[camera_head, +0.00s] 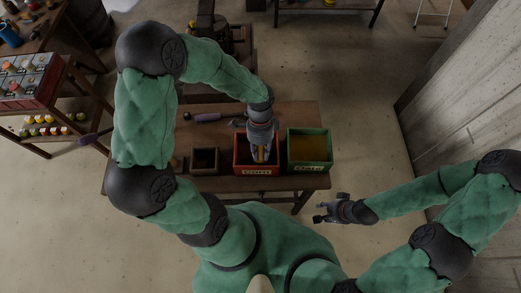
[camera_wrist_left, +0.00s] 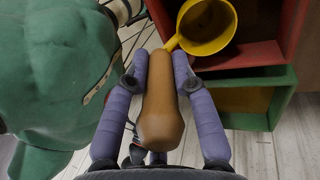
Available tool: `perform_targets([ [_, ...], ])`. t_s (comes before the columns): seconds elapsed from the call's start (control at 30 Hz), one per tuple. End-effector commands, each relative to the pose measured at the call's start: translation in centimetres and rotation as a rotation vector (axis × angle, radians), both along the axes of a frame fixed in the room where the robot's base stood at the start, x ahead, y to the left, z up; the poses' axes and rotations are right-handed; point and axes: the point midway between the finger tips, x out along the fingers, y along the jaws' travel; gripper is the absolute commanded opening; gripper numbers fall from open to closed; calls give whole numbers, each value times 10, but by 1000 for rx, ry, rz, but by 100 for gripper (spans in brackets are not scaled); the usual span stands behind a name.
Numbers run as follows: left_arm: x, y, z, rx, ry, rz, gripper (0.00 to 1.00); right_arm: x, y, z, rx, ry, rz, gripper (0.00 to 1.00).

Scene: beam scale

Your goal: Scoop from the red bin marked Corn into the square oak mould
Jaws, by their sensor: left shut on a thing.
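The red bin marked Corn (camera_head: 257,171) stands near the front edge of the wooden table; its red wall also shows in the left wrist view (camera_wrist_left: 245,56). My left gripper (camera_head: 262,153) is over this bin, shut on the wooden handle of a scoop (camera_wrist_left: 162,112) with a yellow bowl (camera_wrist_left: 207,27). In the wrist view the bowl overlaps the bin; I cannot tell its height, and no load is clear in it. The square oak mould (camera_head: 205,173), a small dark box, stands left of the bin. My right gripper (camera_head: 320,212) is open and empty, in front of the table's right end.
A green bin (camera_head: 309,168) with a yellow-brown filling stands right beside the red bin, its label hard to read. A purple-handled tool (camera_head: 208,117) lies at the back of the table. A shelf with jars (camera_head: 45,130) is at the far left. Floor is clear at right.

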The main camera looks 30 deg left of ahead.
Motion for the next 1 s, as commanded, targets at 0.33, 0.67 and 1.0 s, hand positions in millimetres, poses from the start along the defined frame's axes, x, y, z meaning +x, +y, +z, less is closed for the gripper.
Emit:
perform_targets([
  [0.33,0,0,-10,0,-1,-1,0,0,0,-7,0,0,0,40],
  [0.67,1,0,-3,6,-13,-3,0,0,0,-2,0,0,0,40],
  [1.0,1,0,19,25,-49,-2,0,0,0,12,0,0,0,40],
])
